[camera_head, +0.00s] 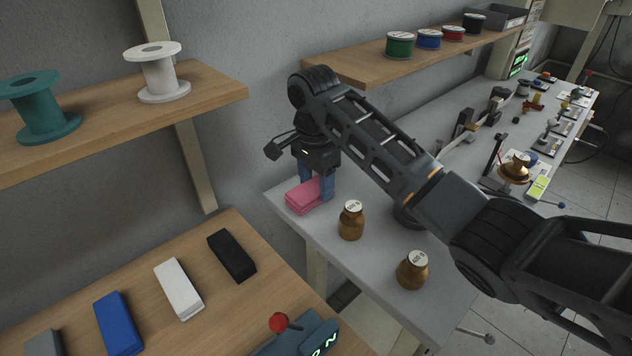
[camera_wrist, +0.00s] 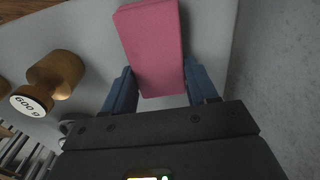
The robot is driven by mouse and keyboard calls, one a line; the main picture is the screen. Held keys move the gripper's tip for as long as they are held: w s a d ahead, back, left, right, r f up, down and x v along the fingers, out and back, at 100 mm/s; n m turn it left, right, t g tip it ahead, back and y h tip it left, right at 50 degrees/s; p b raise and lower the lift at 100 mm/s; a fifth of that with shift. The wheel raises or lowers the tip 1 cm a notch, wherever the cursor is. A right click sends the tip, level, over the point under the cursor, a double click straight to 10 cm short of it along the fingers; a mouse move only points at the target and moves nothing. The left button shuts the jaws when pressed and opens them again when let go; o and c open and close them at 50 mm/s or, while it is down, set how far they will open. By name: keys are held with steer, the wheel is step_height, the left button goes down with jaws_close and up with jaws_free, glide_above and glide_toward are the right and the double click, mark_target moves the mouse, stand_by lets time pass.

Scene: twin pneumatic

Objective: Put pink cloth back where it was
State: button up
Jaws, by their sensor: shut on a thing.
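The pink cloth (camera_head: 304,196) is a folded block at the back left corner of the grey bench (camera_head: 352,246). My gripper (camera_head: 316,188) comes down over it from above, with its blue fingers at the cloth's right end. In the wrist view the cloth (camera_wrist: 152,45) lies between the two fingers of my gripper (camera_wrist: 163,88), and the fingers are shut on its near end. The cloth appears to be on or just above the bench top; I cannot tell which.
Brass weights (camera_head: 351,220) and (camera_head: 412,270) stand near the cloth on the bench. A wooden table (camera_head: 215,290) at lower left holds a black block (camera_head: 232,256), a white block (camera_head: 178,288) and a blue block (camera_head: 119,323). Wooden shelves (camera_head: 215,88) hang above.

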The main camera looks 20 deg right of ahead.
mark_target(315, 186)
steer(key=shift+f, duration=0.1)
steer(key=o, duration=0.9)
steer(key=shift+o, duration=0.2)
step_height(315, 186, up, 12)
steer(key=p, duration=0.4)
steer(key=shift+a, duration=0.25)
